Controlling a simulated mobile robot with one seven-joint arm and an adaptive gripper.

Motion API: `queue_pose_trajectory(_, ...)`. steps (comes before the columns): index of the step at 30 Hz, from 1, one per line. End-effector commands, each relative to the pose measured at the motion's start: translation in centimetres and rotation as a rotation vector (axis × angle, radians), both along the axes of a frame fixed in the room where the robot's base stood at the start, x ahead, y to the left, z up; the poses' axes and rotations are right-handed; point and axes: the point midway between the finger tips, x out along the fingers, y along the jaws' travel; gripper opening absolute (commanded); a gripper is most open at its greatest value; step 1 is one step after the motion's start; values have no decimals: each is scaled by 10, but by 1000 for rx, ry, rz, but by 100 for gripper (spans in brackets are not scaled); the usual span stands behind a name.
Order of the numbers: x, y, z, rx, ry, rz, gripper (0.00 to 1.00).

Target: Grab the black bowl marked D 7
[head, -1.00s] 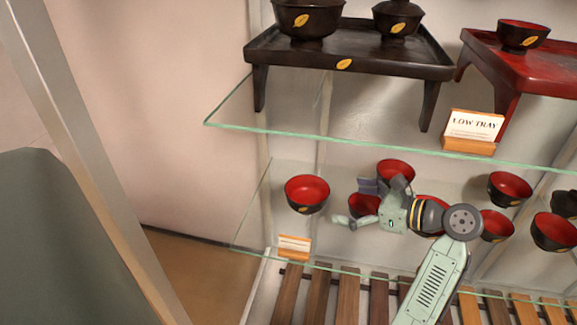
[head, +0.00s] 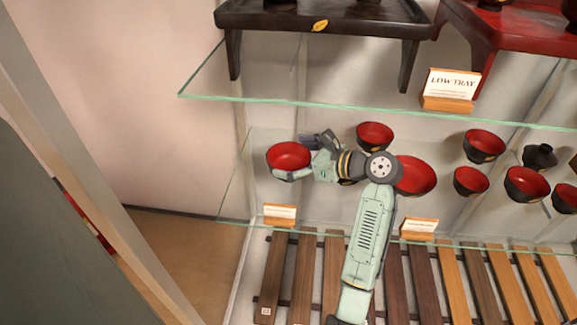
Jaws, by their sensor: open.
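A black bowl with a red inside (head: 285,155) stands at the left end of the lower glass shelf in the head view. No D 7 mark can be read on it or on any other bowl, so I cannot tell which one bears it. My gripper (head: 298,161) is open at the right side of this bowl. One finger overlaps its front right edge and the other is near its back right. I cannot tell whether they touch it. My arm hides parts of the shelf behind it.
Similar bowls stand behind my gripper (head: 374,136), behind my arm (head: 415,174) and to the right (head: 484,146). Small label stands (head: 279,214) line the shelf front. The upper glass shelf (head: 300,105) with dark trays hangs above. Wooden slats (head: 305,275) lie below.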

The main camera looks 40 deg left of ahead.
Motion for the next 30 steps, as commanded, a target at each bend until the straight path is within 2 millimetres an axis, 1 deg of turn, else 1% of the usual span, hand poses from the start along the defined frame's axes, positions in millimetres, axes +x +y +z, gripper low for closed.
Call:
queue_pose_trajectory(3,-1,7,-3,-1,0,-1,100)
queue_pose_trajectory(9,-1,8,-3,-1,0,-1,100)
queue_pose_trajectory(11,-1,7,-3,-1,0,-1,97)
queue_pose_trajectory(27,-1,7,-3,0,0,-1,61)
queue_pose_trajectory(30,-1,7,-2,0,0,-1,61)
